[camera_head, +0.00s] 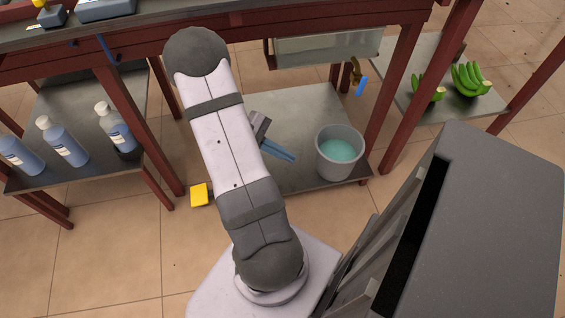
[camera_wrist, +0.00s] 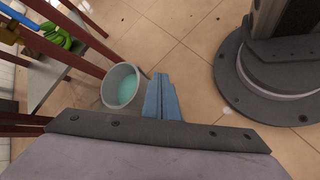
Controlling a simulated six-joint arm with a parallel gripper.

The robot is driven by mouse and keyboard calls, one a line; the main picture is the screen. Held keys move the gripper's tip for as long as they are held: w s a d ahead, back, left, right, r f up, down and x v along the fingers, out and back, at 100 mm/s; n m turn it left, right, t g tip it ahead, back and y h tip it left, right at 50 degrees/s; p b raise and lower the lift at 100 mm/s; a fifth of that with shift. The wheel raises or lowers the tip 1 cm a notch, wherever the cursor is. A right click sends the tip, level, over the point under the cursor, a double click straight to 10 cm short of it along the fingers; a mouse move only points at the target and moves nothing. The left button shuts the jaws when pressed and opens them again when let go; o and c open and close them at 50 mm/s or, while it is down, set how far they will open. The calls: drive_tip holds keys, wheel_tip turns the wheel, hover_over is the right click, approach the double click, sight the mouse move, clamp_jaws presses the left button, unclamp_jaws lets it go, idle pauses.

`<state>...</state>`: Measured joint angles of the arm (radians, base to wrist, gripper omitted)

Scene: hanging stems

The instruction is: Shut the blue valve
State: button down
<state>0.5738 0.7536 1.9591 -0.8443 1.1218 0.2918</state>
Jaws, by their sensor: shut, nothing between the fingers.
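The blue valve lever (camera_head: 361,86) sits on a brass tap (camera_head: 355,71) below the right end of a clear tank (camera_head: 325,47). The lever slants downward from the tap. I cannot tell water flow from the tap. My gripper (camera_head: 293,158) is shut and empty, its blue fingers below and left of the valve, apart from it. In the wrist view my gripper (camera_wrist: 160,78) points toward the floor beside a grey bucket (camera_wrist: 122,88).
The grey bucket (camera_head: 340,153) with teal liquid stands on a low metal shelf (camera_head: 300,105). Blue bottles (camera_head: 63,141) stand on the left shelf. Green bananas (camera_head: 467,79) lie on the right shelf. Red-brown table legs (camera_head: 395,85) flank the space. A yellow block (camera_head: 199,194) is at lower left.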

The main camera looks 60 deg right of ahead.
drive_tip(key=shift+s+a+f+y, duration=0.15)
drive_tip(key=shift+a+f+y, duration=0.15)
drive_tip(key=shift+a, duration=0.25)
drive_tip(key=shift+s+a+f+y, duration=0.1)
drive_tip(key=shift+a+f+y, duration=0.1)
drive_tip(key=shift+a+f, duration=0.25)
drive_tip(key=c, duration=1.7)
unclamp_jaws()
drive_tip(key=shift+a+r, duration=0.1)
drive_tip(key=s+d+r+m+y+p, duration=0.3)
drive_tip(key=s+r+m+p, duration=0.15)
drive_tip(key=s, duration=0.55)
drive_tip(key=s+d+r+m+y+p, duration=0.25)
drive_tip(key=s+r+p, duration=0.35)
drive_tip(key=s, duration=0.3)
wheel_tip(320, 180, up, 10)
drive_tip(key=m+t+h+p, duration=0.35)
drive_tip(key=t+p, duration=0.25)
drive_tip(key=t, duration=0.7)
hover_over(365, 83)
drive_tip(key=s+a, duration=0.1)
drive_tip(key=s, duration=0.1)
drive_tip(key=shift+w+a+n, duration=0.2)
drive_tip(key=shift+n, duration=0.25)
drive_tip(key=shift+s+d+n, duration=0.1)
drive_tip(key=shift+n, duration=1.3)
